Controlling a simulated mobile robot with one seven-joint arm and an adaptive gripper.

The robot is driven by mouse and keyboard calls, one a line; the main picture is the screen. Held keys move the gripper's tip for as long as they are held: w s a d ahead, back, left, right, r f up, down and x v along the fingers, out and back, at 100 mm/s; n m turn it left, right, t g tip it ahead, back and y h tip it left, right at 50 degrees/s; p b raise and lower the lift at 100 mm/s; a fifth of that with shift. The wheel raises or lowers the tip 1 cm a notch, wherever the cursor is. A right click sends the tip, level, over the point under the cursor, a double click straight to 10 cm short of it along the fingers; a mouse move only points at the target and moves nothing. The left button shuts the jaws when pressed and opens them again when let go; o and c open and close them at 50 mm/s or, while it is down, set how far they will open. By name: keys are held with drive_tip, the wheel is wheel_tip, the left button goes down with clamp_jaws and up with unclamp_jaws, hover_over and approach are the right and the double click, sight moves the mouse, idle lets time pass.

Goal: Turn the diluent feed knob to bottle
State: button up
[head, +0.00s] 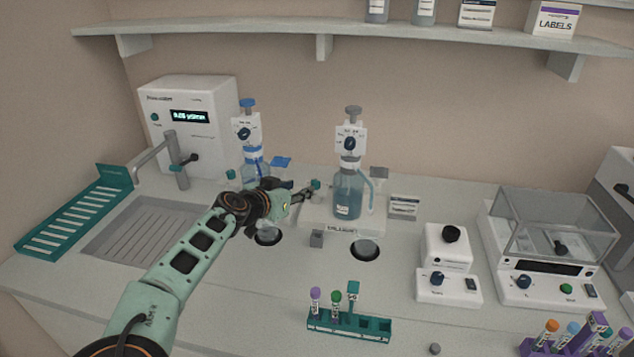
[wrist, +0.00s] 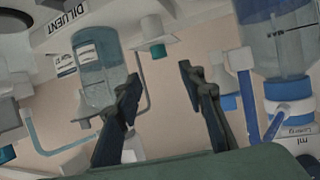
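The diluent dispenser stands at the middle back in the head view. It has a clear bottle of bluish liquid (head: 348,196), a grey top and a white plate with a dark round knob (head: 350,143). The knob's pointer is too small to read surely. My gripper (head: 304,194) is left of the bottle, below the knob's height and apart from it. In the wrist view, which looks inverted, my gripper (wrist: 160,85) has its two dark fingers apart with nothing between them. The diluent bottle (wrist: 101,72) shows left of the fingers there; I cannot make out the knob.
A second dispenser with a blue-collared bottle (head: 256,174) stands close behind my arm. A small teal-topped part (head: 315,185) is beside my fingertips. A teal tube rack (head: 350,322) is in front, and a white knobbed device (head: 447,265) is at right. The front counter is partly clear.

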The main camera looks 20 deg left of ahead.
sight(314, 183)
drive_tip(key=p+x, duration=0.2)
drive_tip(key=x, duration=0.8)
drive_tip(key=shift+f, duration=0.1)
clamp_jaws()
